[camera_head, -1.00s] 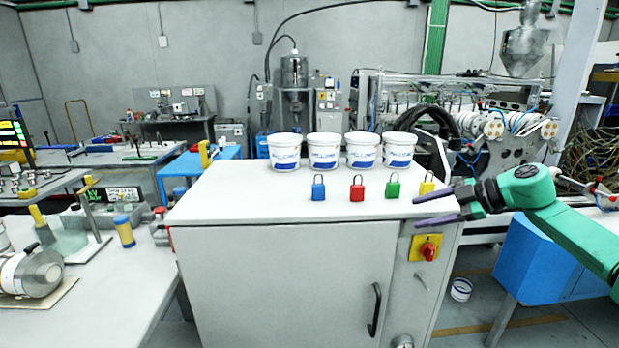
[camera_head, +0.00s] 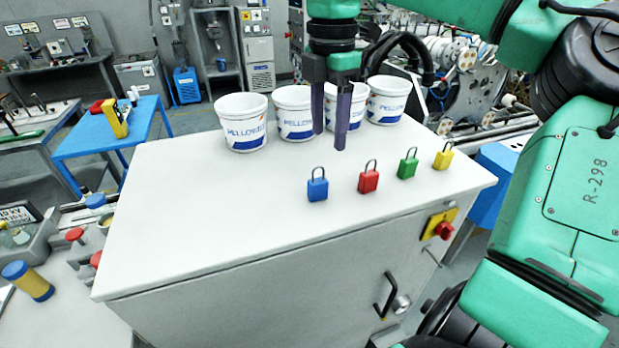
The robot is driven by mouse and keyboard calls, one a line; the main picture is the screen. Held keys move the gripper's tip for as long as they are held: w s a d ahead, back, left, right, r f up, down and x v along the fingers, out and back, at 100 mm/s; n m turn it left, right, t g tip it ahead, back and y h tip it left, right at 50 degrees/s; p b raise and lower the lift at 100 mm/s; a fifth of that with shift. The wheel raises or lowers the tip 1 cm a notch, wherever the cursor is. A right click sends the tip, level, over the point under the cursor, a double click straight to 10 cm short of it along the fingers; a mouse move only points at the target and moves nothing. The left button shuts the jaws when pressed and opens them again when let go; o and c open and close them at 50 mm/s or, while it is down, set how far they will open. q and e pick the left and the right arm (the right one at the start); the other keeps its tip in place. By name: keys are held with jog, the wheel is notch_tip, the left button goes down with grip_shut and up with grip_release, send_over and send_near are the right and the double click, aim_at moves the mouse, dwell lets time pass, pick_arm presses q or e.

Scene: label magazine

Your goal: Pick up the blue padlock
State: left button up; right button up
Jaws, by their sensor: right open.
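The blue padlock (camera_head: 317,189) stands upright on the white cabinet top (camera_head: 190,215), the leftmost in a row of padlocks. My right gripper (camera_head: 330,141) points down, open and empty, above the cabinet top. In the picture its fingertips are above and slightly right of the blue padlock, apart from it, in front of the white buckets. A red padlock (camera_head: 368,180), a green padlock (camera_head: 407,166) and a yellow padlock (camera_head: 443,158) stand to the right of the blue one. My left gripper is not in view.
Several white buckets stand behind the padlocks; the leftmost bucket (camera_head: 243,124) is uncovered, and my gripper partly hides the middle ones. A red-and-yellow switch (camera_head: 441,227) and a black handle (camera_head: 387,296) are on the cabinet front. The left part of the top is clear.

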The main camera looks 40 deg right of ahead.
aim_at(324, 179)
jog(key=f+p, duration=0.1)
jog(key=f, duration=0.1)
jog(key=f+p, duration=0.1)
jog(key=f, duration=0.2)
jog(key=f+p, duration=0.1)
jog(key=f, duration=0.1)
jog(key=shift+w+a+f+p, duration=0.2)
jog(key=shift+w+a+p, duration=0.1)
jog(key=shift+a+p, duration=0.1)
notch_tip(324, 179, down, 3)
jog(key=shift+s+r, duration=0.15)
jog(key=shift+s+d, duration=0.15)
jog(key=shift+s, duration=0.05)
jog(key=c, duration=0.4)
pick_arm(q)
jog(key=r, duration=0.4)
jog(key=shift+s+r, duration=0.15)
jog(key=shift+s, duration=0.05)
pick_arm(e)
jog(key=shift+w, duration=0.15)
grip_shut()
